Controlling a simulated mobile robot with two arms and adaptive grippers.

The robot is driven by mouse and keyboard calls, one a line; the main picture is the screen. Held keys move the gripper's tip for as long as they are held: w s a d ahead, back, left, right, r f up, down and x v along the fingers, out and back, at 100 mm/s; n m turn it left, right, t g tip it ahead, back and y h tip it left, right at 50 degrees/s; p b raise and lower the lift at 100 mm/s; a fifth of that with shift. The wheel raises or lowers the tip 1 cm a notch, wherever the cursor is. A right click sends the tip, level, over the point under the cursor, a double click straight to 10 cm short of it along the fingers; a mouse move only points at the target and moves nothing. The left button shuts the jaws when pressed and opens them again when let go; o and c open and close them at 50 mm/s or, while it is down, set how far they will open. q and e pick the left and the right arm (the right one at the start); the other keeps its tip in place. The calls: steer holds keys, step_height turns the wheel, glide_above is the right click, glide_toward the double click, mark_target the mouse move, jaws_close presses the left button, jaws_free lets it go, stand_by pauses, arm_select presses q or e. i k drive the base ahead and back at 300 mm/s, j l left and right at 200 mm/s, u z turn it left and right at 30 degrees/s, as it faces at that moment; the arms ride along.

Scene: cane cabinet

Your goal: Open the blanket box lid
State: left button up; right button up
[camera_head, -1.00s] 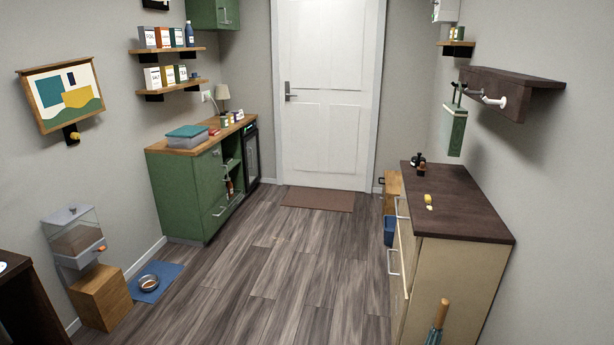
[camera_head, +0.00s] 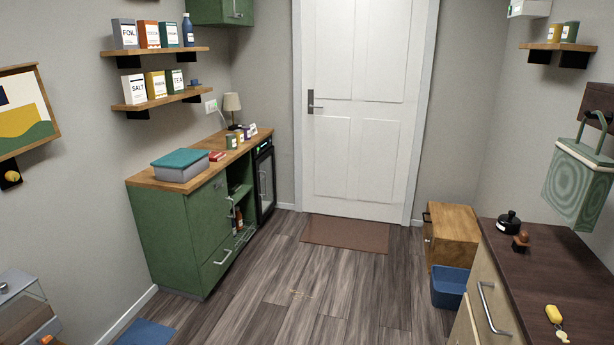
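I cannot tell for sure which thing is the blanket box. A grey box with a teal lid (camera_head: 183,164) sits on the wooden top of the green cabinet at the left, and its lid is shut. A wooden box-like piece (camera_head: 451,226) stands on the floor at the right of the door. Its flat top is shut, and a dark handle shows on its left side. Neither of my grippers is in view.
The green cabinet (camera_head: 165,230) lines the left wall. A dark-topped cabinet (camera_head: 560,265) stands at the right, with a blue bin (camera_head: 449,288) beside it. The floor (camera_head: 300,290) between is clear up to the doormat (camera_head: 345,233) at the white door (camera_head: 365,110).

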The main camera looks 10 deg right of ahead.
mark_target(451, 221)
steer(key=i+l+z, duration=0.1)
steer(key=i+z, duration=0.15)
steer(key=i, duration=0.4)
steer(key=i+z, duration=0.2)
steer(key=i, duration=0.4)
steer(key=i+j+z, duration=0.25)
steer(key=i, duration=1.35)
steer(key=i+l+u, duration=0.1)
steer(key=i, duration=0.85)
steer(key=i+z, duration=0.15)
steer(key=i, duration=0.6)
steer(key=i+j+z, duration=0.15)
steer(key=i, duration=0.55)
